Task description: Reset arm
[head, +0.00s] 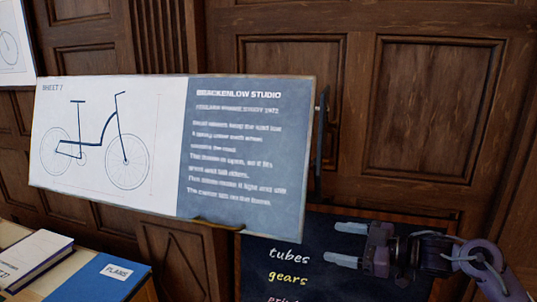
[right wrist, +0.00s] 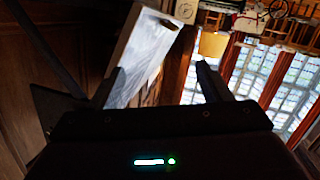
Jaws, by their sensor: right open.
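My right gripper (head: 348,244) is at the lower right of the head view, its two pale fingers pointing left with a gap between them. It is open and empty, in front of a dark board lettered "tubes" and "gears". In the right wrist view its two dark fingers (right wrist: 158,88) stand apart, with nothing held between them. My left gripper is not in view.
A drafting board (head: 240,150) with a bicycle drawing and text stands left of my right gripper. The dark lettered board (head: 268,258) is behind the gripper. Books (head: 35,262) and a blue folder (head: 95,278) lie at the lower left. Wooden panelling (head: 425,105) fills the back.

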